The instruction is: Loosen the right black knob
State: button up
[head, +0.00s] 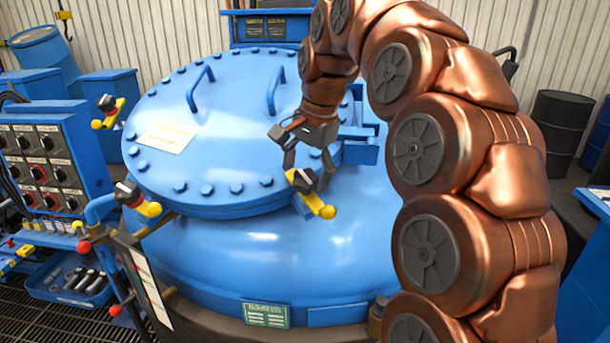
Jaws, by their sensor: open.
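The right black knob (302,180) sits on a yellow clamp arm (322,207) at the right front edge of the round blue furnace lid (245,120). My gripper (309,168) points down at this knob, with one finger to the left of it and one to the right. The jaws are open, and whether either finger touches the knob cannot be told.
A control panel (40,165) with several switches stands at the left, above a blue tool tray (70,280). Two blue handles (200,88) rise from the lid. A blue bracket (360,150) is right of my gripper. Dark and blue drums (562,120) stand at the back right.

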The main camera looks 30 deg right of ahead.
jog(key=shift+x, duration=0.8)
jog(key=shift+c, duration=0.5)
jog(key=c, duration=1.1)
jog(key=shift+o, duration=0.2)
